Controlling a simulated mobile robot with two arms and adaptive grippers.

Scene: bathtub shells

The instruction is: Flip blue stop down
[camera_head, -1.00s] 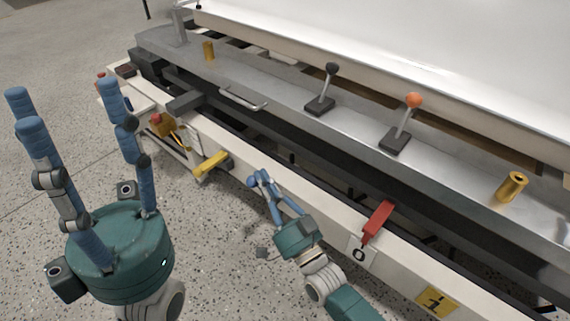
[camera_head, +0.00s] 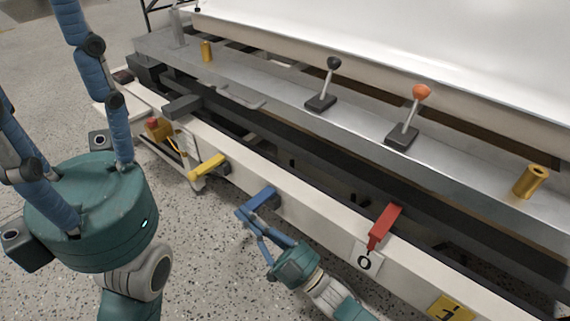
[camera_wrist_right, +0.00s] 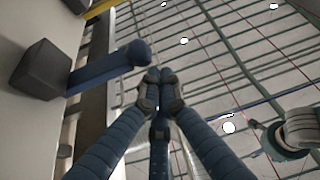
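The blue stop (camera_head: 262,198) is a short blue lever on the front of the white rail, between the yellow stop and the red stop. In the right wrist view the blue stop (camera_wrist_right: 108,65) juts from a dark block toward the fingers. My right gripper (camera_head: 243,220) is just in front of and below the blue stop. In the right wrist view its fingers (camera_wrist_right: 160,82) meet at the tips with nothing visible between them, close beside the lever's end; contact is unclear. My left gripper (camera_head: 60,110) is spread open and empty at the left, its fingertips outside the picture.
A yellow stop (camera_head: 206,167) and a red stop (camera_head: 384,226) sit on the same rail. Black-knobbed (camera_head: 327,85) and orange-knobbed (camera_head: 411,115) levers stand on the metal ledge behind. Speckled floor (camera_head: 200,265) lies open before the rail.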

